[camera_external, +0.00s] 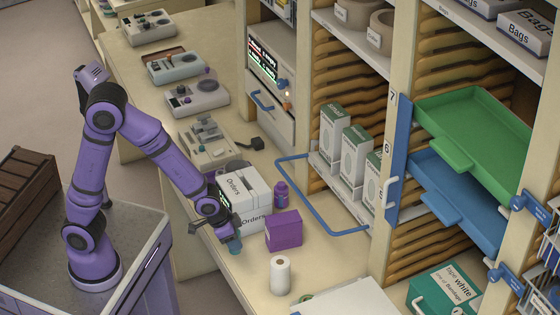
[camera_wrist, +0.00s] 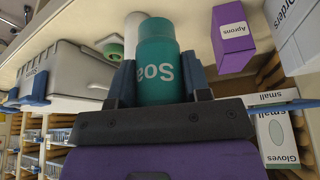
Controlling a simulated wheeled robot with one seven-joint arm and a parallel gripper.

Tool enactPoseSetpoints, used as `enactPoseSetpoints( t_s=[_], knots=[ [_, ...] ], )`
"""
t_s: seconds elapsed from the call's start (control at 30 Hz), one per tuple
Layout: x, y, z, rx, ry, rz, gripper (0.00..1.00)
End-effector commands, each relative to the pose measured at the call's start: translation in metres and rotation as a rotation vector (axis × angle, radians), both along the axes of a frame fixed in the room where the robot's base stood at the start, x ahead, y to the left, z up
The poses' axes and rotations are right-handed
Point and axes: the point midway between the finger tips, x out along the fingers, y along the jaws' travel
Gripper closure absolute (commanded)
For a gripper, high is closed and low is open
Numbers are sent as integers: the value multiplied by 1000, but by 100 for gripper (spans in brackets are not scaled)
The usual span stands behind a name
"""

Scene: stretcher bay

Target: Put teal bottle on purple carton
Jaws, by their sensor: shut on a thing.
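My gripper (camera_external: 230,238) is shut on the teal bottle (camera_wrist: 160,62), which has "Soap" style lettering partly visible. In the wrist view the bottle sits between the two dark fingers (camera_wrist: 160,85). In the external view only a small part of the teal bottle (camera_external: 235,248) shows below the gripper, near the counter's front edge. The purple carton (camera_external: 284,231) stands on the counter to the right of my gripper, apart from it. In the wrist view the purple carton (camera_wrist: 230,40), labelled Aprons, is to the right of the bottle. Its top looks bare in the external view.
A white Orders box (camera_external: 243,196) stands behind my gripper. A purple bottle (camera_external: 281,194) stands behind the carton. A white roll (camera_external: 280,275) stands in front of the carton. A blue rail frame (camera_external: 318,205) juts over the counter to the right.

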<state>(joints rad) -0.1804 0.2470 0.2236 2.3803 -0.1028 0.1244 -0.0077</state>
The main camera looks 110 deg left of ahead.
Motion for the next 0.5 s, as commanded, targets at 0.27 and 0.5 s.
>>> enactPoseSetpoints(
  t_s=[0.27,0.5],
  knots=[
    [17,24,9,1,10,-8,81],
    [51,81,30,4,18,-37,81]
  ],
)
